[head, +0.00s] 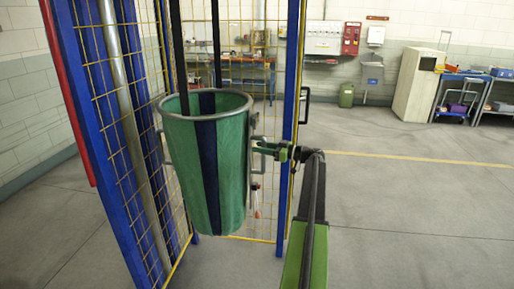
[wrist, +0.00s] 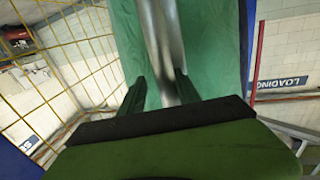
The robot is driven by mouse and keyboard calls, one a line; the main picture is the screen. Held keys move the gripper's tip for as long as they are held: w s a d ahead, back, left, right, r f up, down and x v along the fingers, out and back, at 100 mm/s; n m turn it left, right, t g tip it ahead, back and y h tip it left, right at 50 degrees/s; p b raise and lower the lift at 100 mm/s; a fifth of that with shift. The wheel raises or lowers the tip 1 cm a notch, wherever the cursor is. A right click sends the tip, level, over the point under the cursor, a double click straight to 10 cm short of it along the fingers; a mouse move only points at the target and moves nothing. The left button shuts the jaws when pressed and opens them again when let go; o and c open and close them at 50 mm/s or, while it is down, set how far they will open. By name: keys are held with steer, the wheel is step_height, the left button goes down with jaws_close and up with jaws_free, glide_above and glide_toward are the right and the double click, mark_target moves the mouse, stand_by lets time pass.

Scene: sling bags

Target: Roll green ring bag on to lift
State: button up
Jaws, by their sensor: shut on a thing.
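The green ring bag (head: 229,165) is a tall tapered sack with a dark blue stripe and a round grey metal rim, hanging upright from dark straps in the head view. Metal handles stick out at its sides. My gripper (head: 278,150) reaches it from the right and is shut on the bag's right-hand handle. In the wrist view the two fingers (wrist: 158,92) stand on either side of a grey metal bar, with the green fabric (wrist: 213,40) close behind. The bag's bottom hangs clear of the floor. The lift is not clearly identifiable; the bag hangs within a blue-framed yellow mesh cage (head: 130,150).
Blue posts (head: 290,120) and yellow mesh stand close around the bag. The floor to the right (head: 420,200) is clear, crossed by a yellow line. A green bin (head: 346,95), a beige cabinet (head: 418,85) and blue carts (head: 458,95) stand far back.

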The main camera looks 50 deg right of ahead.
steer(key=v, duration=1.6)
stand_by(0.4)
